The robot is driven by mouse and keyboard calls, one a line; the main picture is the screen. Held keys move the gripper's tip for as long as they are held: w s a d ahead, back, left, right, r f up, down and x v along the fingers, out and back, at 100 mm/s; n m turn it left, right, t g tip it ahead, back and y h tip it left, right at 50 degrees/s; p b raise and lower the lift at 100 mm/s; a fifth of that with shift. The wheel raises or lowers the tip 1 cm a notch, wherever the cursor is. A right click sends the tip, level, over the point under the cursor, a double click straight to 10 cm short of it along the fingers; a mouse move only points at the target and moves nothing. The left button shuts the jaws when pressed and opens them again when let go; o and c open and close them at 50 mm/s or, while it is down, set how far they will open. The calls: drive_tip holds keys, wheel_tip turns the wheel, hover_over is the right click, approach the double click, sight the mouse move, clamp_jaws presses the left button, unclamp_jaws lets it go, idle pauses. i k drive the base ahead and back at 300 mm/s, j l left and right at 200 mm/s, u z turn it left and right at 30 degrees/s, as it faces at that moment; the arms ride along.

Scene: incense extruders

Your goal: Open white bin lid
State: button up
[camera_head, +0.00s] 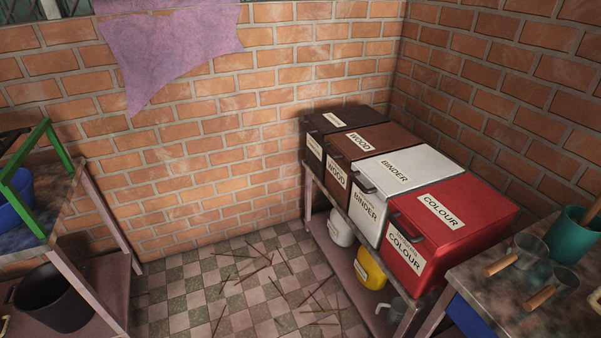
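The white bin (367,213) is labelled BINDER and stands on a shelf bench against the right wall, between a brown WOOD bin and a red COLOUR bin. Its white lid (420,159) lies flat on top and is shut. A dark handle (365,186) shows at the lid's front edge. My gripper is not in view.
The brown bin (338,178) and red bin (408,249) stand close on either side, with a dark bin (315,148) beyond. A table with cups (516,254) is at the right front. Sticks (318,300) lie scattered on the tiled floor. A rack (101,241) stands left.

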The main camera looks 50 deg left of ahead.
sight(392, 174)
drive_tip(key=u, duration=1.1)
drive_tip(key=i+l+z, duration=0.1)
drive_tip(key=i+z, duration=0.25)
drive_tip(key=i, duration=0.95)
